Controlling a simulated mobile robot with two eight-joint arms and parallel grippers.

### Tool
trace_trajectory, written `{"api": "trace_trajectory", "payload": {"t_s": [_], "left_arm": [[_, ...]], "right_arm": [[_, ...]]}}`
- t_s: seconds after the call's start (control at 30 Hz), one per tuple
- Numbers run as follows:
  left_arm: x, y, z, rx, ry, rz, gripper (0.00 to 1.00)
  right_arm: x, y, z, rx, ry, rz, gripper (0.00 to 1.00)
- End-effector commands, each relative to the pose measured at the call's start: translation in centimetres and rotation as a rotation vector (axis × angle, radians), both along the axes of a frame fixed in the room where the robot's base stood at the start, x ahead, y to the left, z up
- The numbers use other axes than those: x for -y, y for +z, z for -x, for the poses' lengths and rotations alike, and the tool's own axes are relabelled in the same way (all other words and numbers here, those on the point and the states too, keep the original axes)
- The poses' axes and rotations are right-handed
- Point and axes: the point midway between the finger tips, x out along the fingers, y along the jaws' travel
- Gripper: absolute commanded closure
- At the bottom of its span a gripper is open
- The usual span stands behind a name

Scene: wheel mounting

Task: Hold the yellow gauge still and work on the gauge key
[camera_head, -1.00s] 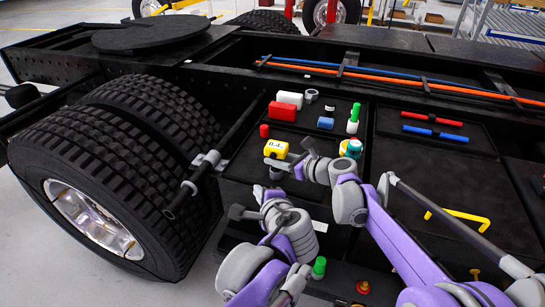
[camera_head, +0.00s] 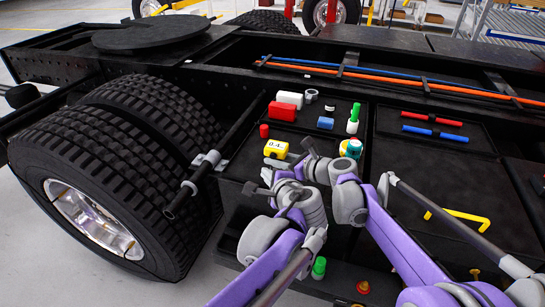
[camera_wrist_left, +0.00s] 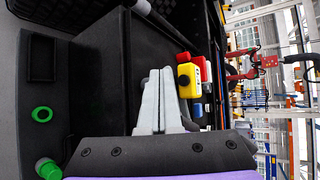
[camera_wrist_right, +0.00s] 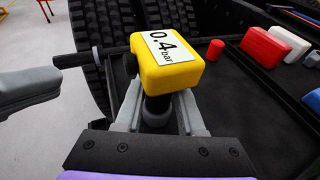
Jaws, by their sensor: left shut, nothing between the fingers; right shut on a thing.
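The yellow gauge (camera_head: 276,149) stands at the left front edge of the dark deck. Its white label reads 0.4 bar in the right wrist view (camera_wrist_right: 172,65). My right gripper (camera_head: 284,166) is shut on the gauge's lower part, below the yellow body. A dark round knob (camera_wrist_right: 130,66) shows on the gauge's left side; I cannot tell whether it is the gauge key. My left gripper (camera_head: 256,188) is shut and empty, in front of the gauge and slightly below it, apart from it. In the left wrist view its fingers (camera_wrist_left: 158,80) lie beside the gauge (camera_wrist_left: 186,75).
Large tyres (camera_head: 100,150) and a dark bar with a grey clamp (camera_head: 208,160) are at left.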

Motion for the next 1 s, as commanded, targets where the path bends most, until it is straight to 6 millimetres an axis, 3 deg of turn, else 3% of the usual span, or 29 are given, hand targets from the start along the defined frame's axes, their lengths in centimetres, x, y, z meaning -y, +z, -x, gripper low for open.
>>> {"api": "trace_trajectory", "payload": {"t_s": [0.33, 1.0], "left_arm": [[0.9, 0.0, -3.0, 0.000, 0.000, 0.000, 1.00], [1.0, 0.0, -3.2, 0.000, 0.000, 0.000, 1.00]], "right_arm": [[0.0, 0.0, 0.0, 0.000, -0.001, 0.000, 1.00], [0.0, 0.0, 0.0, 0.000, -0.001, 0.000, 1.00]]}}
